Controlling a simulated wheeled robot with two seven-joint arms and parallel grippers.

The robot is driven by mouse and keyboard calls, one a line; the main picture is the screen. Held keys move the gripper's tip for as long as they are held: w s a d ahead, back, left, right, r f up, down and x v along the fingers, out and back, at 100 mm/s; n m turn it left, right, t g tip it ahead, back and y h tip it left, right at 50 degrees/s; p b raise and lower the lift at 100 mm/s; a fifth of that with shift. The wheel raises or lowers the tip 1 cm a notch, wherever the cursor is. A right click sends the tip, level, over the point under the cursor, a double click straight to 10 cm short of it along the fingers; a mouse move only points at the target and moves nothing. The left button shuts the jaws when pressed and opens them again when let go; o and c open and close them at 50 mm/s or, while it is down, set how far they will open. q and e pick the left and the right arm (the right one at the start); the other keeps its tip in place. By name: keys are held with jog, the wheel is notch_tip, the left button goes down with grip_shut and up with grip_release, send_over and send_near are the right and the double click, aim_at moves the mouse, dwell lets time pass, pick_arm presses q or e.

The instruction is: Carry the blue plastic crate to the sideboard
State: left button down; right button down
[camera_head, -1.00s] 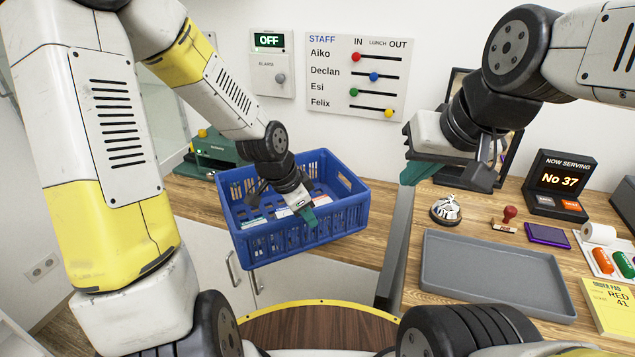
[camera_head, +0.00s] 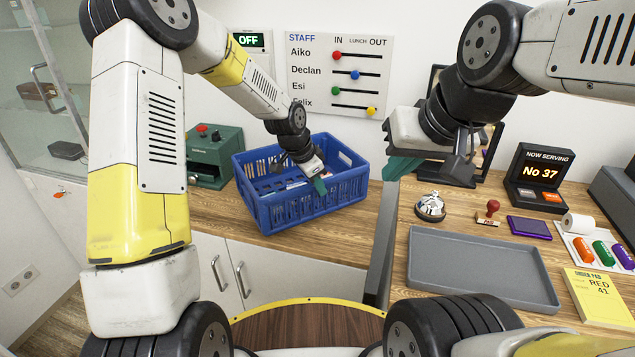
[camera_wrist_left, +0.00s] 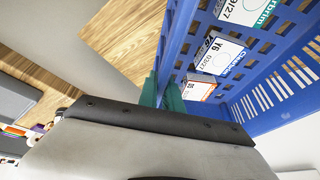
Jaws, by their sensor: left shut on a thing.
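The blue plastic crate (camera_head: 300,205) is upright at the wooden top (camera_head: 212,212) above white cabinet doors, left of centre in the head view. I cannot tell whether its base touches the wood. It holds several labelled packets; some (camera_wrist_left: 222,57) show in the left wrist view. My left gripper (camera_head: 320,186) is shut on the crate's near wall, its teal fingers at the rim; they also show in the left wrist view. My right gripper (camera_head: 402,167) hangs clear of the crate, to its right; its finger gap is not clear.
A green machine (camera_head: 214,155) stands just left of the crate. A grey upright strip (camera_head: 383,240) separates the right-hand counter, with a grey tray (camera_head: 480,268), a bell (camera_head: 430,207), a stamp (camera_head: 488,212) and a NOW SERVING display (camera_head: 540,178). Bare wood lies left of the crate.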

aim_at(320, 213)
pick_arm(q)
jog(key=shift+w+d+r, duration=0.1)
jog(key=shift+w+d, duration=0.1)
jog(key=shift+w, duration=0.15)
jog(key=shift+w+f, duration=0.1)
jog(key=shift+f, duration=1.8)
jog(key=c, duration=1.5)
grip_release()
